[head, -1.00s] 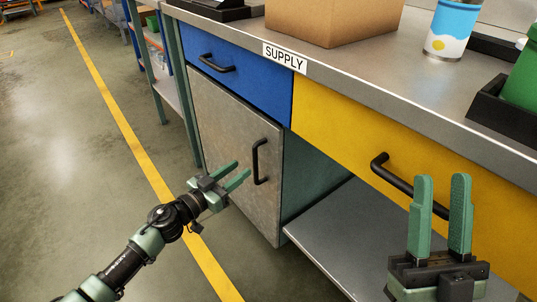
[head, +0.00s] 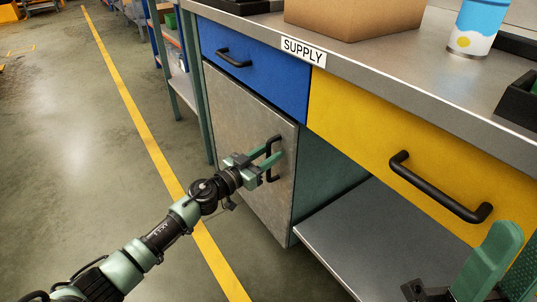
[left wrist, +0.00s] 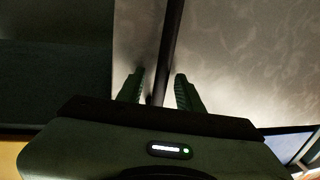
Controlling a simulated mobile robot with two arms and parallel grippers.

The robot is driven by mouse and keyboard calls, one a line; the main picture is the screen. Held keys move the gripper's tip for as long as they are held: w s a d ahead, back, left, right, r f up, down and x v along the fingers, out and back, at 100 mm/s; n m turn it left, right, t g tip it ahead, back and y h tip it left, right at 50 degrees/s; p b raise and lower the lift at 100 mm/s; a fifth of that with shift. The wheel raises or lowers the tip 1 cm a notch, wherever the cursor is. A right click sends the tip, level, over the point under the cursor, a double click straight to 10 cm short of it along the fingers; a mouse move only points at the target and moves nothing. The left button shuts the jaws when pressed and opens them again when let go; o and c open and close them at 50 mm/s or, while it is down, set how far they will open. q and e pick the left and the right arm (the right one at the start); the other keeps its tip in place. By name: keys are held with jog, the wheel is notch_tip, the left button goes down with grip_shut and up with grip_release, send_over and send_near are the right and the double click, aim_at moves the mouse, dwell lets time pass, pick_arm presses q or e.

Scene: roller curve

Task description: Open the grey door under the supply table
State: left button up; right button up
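The grey door (head: 238,130) sits under the blue drawer, at the left end of the supply table (head: 400,84), and looks closed. Its black vertical handle (head: 271,176) is near its right edge. My left gripper (head: 276,151) is at the handle, fingers pointing at the door. In the left wrist view, the dark handle bar (left wrist: 170,45) runs between the two open fingers (left wrist: 160,84), with a gap on each side. My right gripper (head: 505,255) is at the lower right, partly cut off, its fingers apart and empty.
The blue drawer (head: 285,83) and the yellow drawer (head: 370,125) are closed; the yellow one's handle (head: 440,188) sticks out near my right gripper. An open shelf (head: 345,235) lies right of the door. The floor (head: 75,150) left of the door is clear.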

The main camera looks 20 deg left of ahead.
pick_arm(q)
grip_shut()
dwell(1.3)
